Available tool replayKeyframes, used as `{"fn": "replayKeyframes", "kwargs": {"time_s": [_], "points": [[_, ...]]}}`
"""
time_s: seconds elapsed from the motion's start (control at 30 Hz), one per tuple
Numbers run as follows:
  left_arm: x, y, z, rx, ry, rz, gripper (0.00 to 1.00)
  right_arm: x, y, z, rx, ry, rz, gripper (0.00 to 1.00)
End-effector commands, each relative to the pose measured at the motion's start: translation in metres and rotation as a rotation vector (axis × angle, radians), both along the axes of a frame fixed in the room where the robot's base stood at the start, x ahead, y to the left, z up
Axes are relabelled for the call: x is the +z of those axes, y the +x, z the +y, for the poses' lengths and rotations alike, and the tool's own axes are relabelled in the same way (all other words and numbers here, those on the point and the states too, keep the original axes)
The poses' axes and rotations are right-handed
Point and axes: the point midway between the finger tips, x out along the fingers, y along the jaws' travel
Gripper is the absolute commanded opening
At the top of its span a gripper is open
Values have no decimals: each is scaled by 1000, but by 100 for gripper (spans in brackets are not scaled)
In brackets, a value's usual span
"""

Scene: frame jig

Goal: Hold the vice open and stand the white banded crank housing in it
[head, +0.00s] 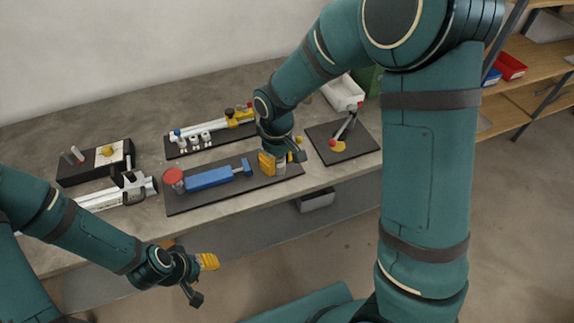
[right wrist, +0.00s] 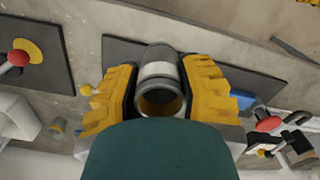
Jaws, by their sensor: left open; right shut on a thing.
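The white banded crank housing (right wrist: 158,70) is a dark grey hollow cylinder with a white band. My right gripper (right wrist: 158,92) is shut on it, with yellow fingers on both sides. In the head view the housing (head: 280,168) is small and partly covered by my right gripper (head: 281,160), over the right end of a dark board. I cannot tell whether it touches the board. A blue body with a T-shaped end (head: 210,178), probably the vice, lies on that board to the left. My left gripper (head: 204,280) is open and empty, in front of the bench edge.
A red disc (head: 174,176) stands left of the blue body. A board with a red-tipped lever (head: 347,132) is to the right. A tube with yellow clamps (head: 215,127) lies behind. A black fixture (head: 90,165) and silver tube (head: 112,193) are at left.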

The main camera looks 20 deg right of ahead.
Motion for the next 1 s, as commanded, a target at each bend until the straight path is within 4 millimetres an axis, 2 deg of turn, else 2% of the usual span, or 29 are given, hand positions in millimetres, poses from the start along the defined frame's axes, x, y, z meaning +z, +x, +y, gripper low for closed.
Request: {"fn": "replayKeyframes", "kwargs": {"time_s": [0.6,0.87,1.0], "points": [[27,0,0,0,0,0,47,-7,72,39,835,3,-2,0],[41,0,0,0,0,0,47,-11,98,54,1146,4,-3,0],[26,0,0,0,0,0,47,-31,98,54,1164,2,-2,0]]}}
